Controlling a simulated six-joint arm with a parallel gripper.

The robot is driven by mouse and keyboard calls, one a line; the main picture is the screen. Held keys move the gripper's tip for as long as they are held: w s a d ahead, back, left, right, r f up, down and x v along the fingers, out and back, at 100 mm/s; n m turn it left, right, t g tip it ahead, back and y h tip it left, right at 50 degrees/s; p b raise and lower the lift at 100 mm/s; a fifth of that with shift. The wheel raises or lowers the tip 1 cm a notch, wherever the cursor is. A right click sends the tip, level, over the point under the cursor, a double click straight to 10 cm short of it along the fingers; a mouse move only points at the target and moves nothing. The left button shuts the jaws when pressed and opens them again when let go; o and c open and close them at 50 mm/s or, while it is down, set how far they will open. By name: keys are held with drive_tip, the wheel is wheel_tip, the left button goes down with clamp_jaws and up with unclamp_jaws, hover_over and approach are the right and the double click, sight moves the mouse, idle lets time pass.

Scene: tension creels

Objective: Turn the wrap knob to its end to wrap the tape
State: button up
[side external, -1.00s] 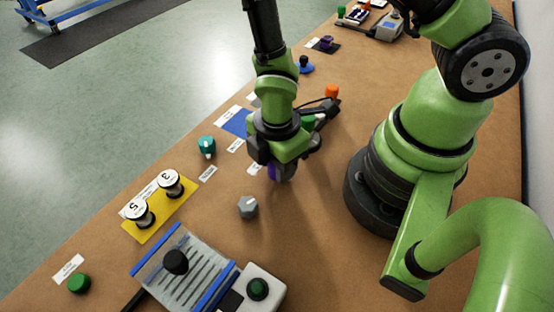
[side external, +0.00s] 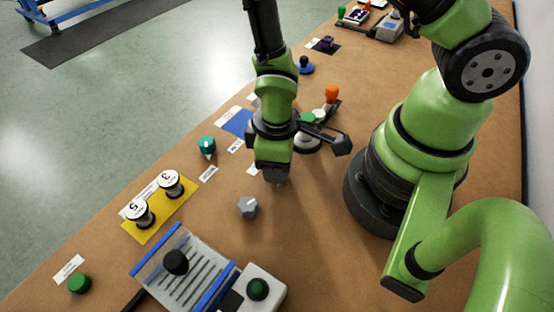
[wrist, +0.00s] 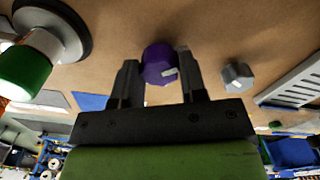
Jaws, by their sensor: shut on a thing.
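The purple knob (wrist: 158,62) stands on the brown bench between the two fingers of my gripper (wrist: 158,75) in the wrist view. A pale pointer mark shows on its side, toward the right finger. My gripper is shut on this knob. In the side view my gripper (side external: 275,178) points down at the bench and hides nearly all of the knob. The label plates beside the knobs are too small to read, so I cannot confirm from them which one is the wrap knob. No tape is clearly seen.
A grey knob (side external: 248,207) stands close by, nearer the camera. A teal knob (side external: 207,146) and a yellow plate (side external: 153,225) with two numbered spools lie to the left. A green-topped post (side external: 307,118) and an orange knob (side external: 332,92) stand behind my gripper. A slatted panel (side external: 183,270) lies in front.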

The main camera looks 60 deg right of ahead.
drive_tip(key=m, duration=0.5)
drive_tip(key=shift+w+m, duration=0.1)
drive_tip(key=shift+m, duration=0.2)
drive_tip(key=m, duration=0.4)
drive_tip(key=shift+m, duration=0.4)
drive_tip(key=shift+d, duration=0.1)
drive_tip(key=o, duration=0.9)
drive_tip(key=shift+o, duration=0.2)
wheel_tip(320, 180, up, 10)
